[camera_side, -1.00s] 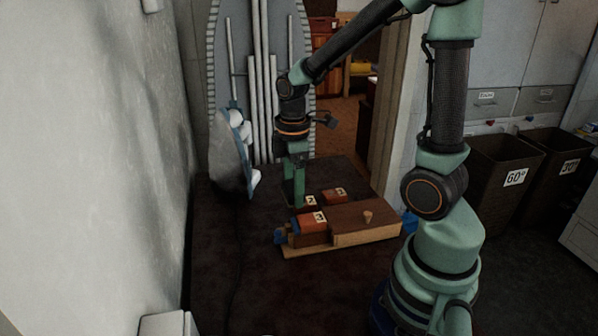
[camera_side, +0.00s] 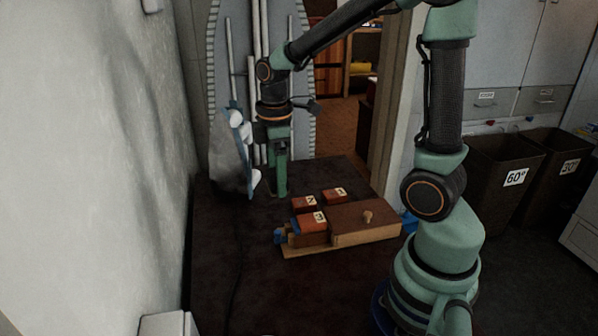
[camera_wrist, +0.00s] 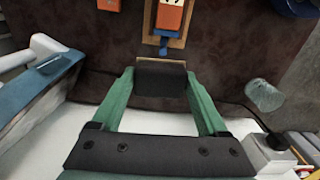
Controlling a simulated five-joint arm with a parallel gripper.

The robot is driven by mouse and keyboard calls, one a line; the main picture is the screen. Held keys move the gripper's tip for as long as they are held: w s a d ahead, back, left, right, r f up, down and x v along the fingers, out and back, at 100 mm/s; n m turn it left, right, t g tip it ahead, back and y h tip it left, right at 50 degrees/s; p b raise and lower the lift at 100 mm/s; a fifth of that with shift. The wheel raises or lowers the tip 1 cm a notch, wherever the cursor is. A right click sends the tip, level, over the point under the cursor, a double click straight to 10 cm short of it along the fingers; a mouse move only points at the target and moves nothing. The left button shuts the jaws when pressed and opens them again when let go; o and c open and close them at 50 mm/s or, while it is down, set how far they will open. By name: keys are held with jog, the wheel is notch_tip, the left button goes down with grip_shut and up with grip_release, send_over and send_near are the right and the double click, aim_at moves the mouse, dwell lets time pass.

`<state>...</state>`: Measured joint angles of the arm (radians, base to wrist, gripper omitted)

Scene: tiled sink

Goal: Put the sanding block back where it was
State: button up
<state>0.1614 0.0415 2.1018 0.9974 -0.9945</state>
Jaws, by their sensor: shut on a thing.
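My gripper (camera_wrist: 160,84) has its green fingers shut on a dark grey block with a thin tan edge, which I take to be the sanding block (camera_wrist: 160,77). In the side view my gripper (camera_side: 279,192) points down over the dark brown surface, behind and left of the red lettered blocks. The held block is too small and dark to make out there. I cannot tell how far it is above the surface.
A wooden box (camera_side: 365,225) with a knobbed lid stands front right. Red lettered blocks (camera_side: 305,203) sit beside and on its base. A blue-and-white iron-like thing (camera_side: 240,140) stands close left of my gripper. The brown surface (camera_side: 250,285) is clear in front.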

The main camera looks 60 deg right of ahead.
notch_tip(320, 180, up, 4)
send_over(234, 253)
jog(key=shift+m, duration=0.3)
notch_tip(234, 253, down, 20)
jog(key=o, duration=1.2)
jog(key=shift+f, duration=0.1)
